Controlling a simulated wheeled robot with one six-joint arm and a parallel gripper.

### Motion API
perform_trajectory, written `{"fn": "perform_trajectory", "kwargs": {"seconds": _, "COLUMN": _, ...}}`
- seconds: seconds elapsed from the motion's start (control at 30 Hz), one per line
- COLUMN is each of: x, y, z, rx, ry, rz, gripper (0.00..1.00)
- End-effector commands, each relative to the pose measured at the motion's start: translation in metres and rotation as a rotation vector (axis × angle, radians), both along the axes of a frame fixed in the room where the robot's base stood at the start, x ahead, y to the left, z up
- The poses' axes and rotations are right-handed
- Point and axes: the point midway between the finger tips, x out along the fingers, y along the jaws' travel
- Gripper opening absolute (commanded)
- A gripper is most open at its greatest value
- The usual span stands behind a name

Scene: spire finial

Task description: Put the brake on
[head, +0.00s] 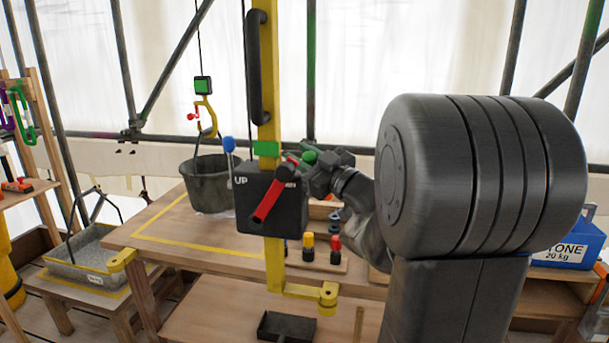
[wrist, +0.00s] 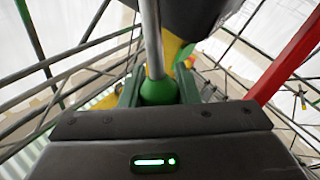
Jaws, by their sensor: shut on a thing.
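A dark control box (head: 258,203) marked UP, with a second word partly hidden, is mounted on a yellow post (head: 275,262). A red lever (head: 279,190) slants across its front, upper right to lower left. A blue-knobbed lever (head: 229,146) stands at its left. My gripper (head: 316,168) is at the box's right side, shut on a green knob (head: 309,157). In the wrist view the green knob (wrist: 158,90) sits between the jaws on a grey rod (wrist: 152,40). The red lever (wrist: 288,55) passes to the right, apart from the jaws. No brake label is readable.
A black bucket (head: 207,185) stands on the wooden table, below a yellow hook (head: 207,108). A black handle (head: 256,65) is on the upper post. Coloured pegs (head: 308,246) stand right of the post. A grey tray (head: 85,258) is at the left.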

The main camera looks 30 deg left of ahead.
Motion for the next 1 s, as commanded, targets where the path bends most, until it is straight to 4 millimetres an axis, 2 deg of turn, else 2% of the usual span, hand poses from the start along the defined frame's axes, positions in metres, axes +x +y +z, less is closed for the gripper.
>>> {"fn": "perform_trajectory", "kwargs": {"seconds": 0.03, "x": -0.004, "y": -0.001, "z": -0.011, "rx": 0.009, "ry": -0.03, "rz": 0.001, "gripper": 0.0}}
{"fn": "perform_trajectory", "kwargs": {"seconds": 0.3, "x": -0.019, "y": -0.005, "z": -0.018, "rx": 0.047, "ry": -0.188, "rz": 0.0, "gripper": 0.0}}
{"fn": "perform_trajectory", "kwargs": {"seconds": 0.7, "x": -0.033, "y": -0.008, "z": -0.026, "rx": 0.088, "ry": -0.365, "rz": 0.0, "gripper": 0.0}}
{"fn": "perform_trajectory", "kwargs": {"seconds": 1.0, "x": -0.038, "y": -0.009, "z": -0.026, "rx": 0.1, "ry": -0.422, "rz": 0.0, "gripper": 0.0}}
